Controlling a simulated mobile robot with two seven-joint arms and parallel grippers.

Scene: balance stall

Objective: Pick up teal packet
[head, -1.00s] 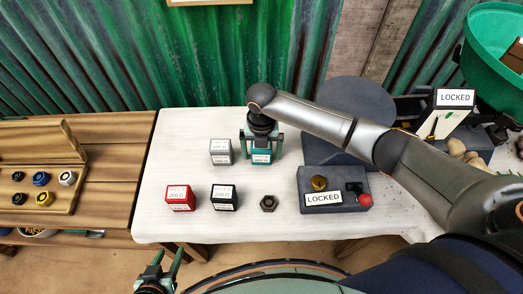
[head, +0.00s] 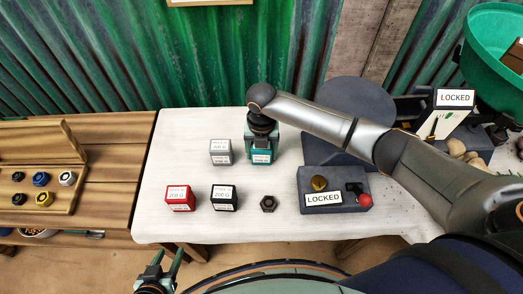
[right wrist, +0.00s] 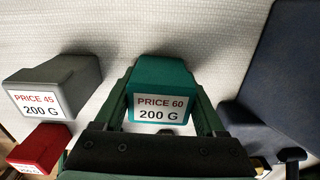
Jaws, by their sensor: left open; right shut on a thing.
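The teal packet (head: 262,157) stands on the white table at the back, and only part of it shows below my right gripper (head: 262,146). In the right wrist view, the teal packet (right wrist: 161,88) has a label reading "PRICE 60" and "200 G". My right gripper (right wrist: 163,110) is shut on it, with one finger along each side. I cannot tell whether the packet is lifted off the table. My left gripper (head: 162,262) is open and empty in front of the table's front edge.
A grey packet (head: 221,152) stands close to the left of the teal one. A red packet (head: 180,199), a black packet (head: 223,198) and a dark hex nut (head: 268,204) are nearer the front. A dark blue balance base (head: 335,200) labelled "LOCKED" stands right.

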